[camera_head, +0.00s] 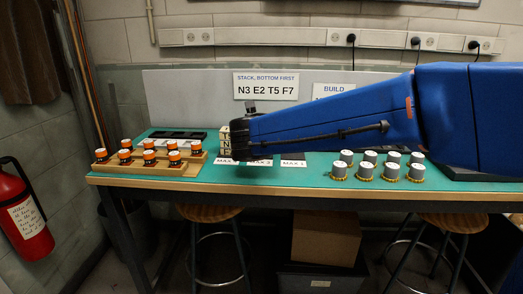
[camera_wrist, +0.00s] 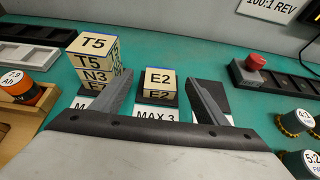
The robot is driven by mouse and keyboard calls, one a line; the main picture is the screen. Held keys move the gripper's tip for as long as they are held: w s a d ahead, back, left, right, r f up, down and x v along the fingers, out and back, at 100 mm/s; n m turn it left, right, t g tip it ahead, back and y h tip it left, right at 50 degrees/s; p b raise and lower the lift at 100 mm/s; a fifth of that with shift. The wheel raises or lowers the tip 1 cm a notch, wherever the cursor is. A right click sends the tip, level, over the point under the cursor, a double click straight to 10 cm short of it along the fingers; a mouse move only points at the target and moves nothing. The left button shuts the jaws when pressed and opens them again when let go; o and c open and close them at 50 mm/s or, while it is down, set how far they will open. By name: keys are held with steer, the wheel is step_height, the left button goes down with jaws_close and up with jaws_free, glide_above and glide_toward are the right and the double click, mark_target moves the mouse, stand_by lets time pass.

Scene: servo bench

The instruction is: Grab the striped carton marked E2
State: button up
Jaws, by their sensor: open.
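A small cream carton marked E2 (camera_wrist: 159,78) stands upright on the bench in the wrist view, behind a MAX 3 label. Its top and front both read E2; I cannot make out stripes clearly. My gripper (camera_wrist: 157,92) is open, with one finger to the left of this carton and one to the right. I cannot tell whether the fingertips are level with it. No contact shows. In the head view my gripper (camera_head: 240,140) is over the bench, and my arm hides the single E2 carton.
A stack of cartons (camera_wrist: 91,64) with T5 on top and N3 below stands close left of my left finger. A black rack (camera_wrist: 262,80) with a red knob (camera_wrist: 256,64) lies to the right. Grey cylinders (camera_head: 366,170) and orange-banded cylinders (camera_head: 149,157) flank the working area.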

steer(key=shift+f+x, duration=0.15)
steer(key=shift+x, duration=1.15)
steer(key=shift+f+x, duration=0.15)
steer(key=shift+x, duration=1.15)
steer(key=shift+s+d, duration=0.1)
steer(key=shift+s, duration=0.1)
steer(key=c, duration=1.2)
